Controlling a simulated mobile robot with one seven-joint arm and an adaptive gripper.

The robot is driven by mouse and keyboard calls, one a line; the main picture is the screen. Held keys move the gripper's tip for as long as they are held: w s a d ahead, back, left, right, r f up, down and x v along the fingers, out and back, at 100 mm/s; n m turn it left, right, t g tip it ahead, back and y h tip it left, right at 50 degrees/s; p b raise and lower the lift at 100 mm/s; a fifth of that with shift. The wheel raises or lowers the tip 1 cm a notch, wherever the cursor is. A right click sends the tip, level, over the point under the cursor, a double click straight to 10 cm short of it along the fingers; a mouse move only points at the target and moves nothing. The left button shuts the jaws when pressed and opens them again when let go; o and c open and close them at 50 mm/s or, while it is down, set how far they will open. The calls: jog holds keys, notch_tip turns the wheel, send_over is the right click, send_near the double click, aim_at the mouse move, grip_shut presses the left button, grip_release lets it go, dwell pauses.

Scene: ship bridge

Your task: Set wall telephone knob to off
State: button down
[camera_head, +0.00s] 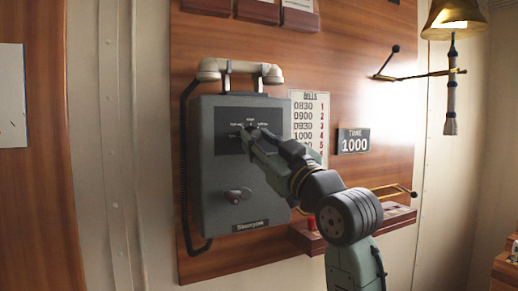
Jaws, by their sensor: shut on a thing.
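The wall telephone (215,185) is a grey metal box on a wooden wall panel. Its cream handset (240,72) rests on the cradle on top. A dark dial plate (228,145) with small white labels is on the upper front of the box. My gripper (249,132) reaches in from the lower right with its fingertips at the dial, shut on the knob there. The fingers hide the knob, so its pointer direction cannot be read. A small crank (238,195) sits lower on the front and is free of my gripper.
A bells chart (310,118) and a time sign (353,141) hang right of the telephone. A brass bell (453,18) with a hanging rope is at upper right. A small wooden shelf (398,215) with a brass rail lies behind my arm. A coiled black cord (184,170) runs down the telephone's left side.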

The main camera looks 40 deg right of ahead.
jog(key=shift+d+n+y, duration=0.1)
jog(key=shift+n+y, duration=0.5)
jog(key=shift+n, duration=0.6)
jog(key=c, duration=1.2)
grip_release()
jog(key=shift+c, duration=0.2)
jog(key=shift+s, duration=0.15)
jog(key=v, duration=1.1)
jog(key=shift+s, duration=0.45)
jog(key=shift+f, duration=0.1)
